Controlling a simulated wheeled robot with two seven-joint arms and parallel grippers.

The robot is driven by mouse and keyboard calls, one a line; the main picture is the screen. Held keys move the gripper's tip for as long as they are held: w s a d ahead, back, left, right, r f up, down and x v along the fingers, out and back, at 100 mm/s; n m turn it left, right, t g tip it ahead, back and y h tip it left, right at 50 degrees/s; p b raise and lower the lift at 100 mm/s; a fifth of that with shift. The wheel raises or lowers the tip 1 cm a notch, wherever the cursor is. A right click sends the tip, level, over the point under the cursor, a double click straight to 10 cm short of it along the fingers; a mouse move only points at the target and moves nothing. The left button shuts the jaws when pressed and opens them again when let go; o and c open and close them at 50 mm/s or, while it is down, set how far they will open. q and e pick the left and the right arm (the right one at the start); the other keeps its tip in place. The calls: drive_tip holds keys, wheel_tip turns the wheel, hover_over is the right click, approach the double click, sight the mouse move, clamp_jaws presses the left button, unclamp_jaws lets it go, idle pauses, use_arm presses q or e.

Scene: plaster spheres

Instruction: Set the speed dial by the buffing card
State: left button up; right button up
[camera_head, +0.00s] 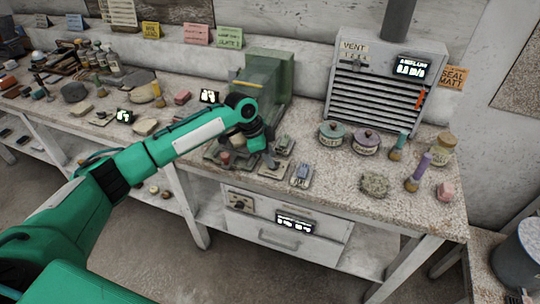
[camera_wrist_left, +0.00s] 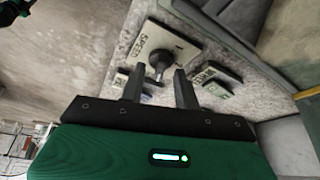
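The speed dial (camera_wrist_left: 160,61), a dark round knob on a pale plate (camera_wrist_left: 143,46) marked SPEED, shows in the left wrist view. My left gripper (camera_wrist_left: 158,80) is open, with one finger on each side of the near part of the knob. I cannot tell whether the fingers touch it. In the head view my left gripper (camera_head: 268,160) is low over the bench front and hides much of the plate. Several cards stand along the back ledge, among them a yellow (camera_head: 151,30), a pink (camera_head: 197,34) and a green one (camera_head: 229,38). I cannot read which is the buffing card.
Two lidded tins (camera_head: 366,141), bottles and a vent box (camera_head: 350,85) with a lit display stand further right. Tools and stones crowd the left bench.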

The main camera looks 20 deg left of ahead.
use_arm(q)
drive_tip(key=shift+d+f, duration=0.15)
drive_tip(key=shift+f, duration=0.3)
drive_tip(key=shift+c, duration=0.2)
clamp_jaws()
drive_tip(key=shift+r, duration=0.1)
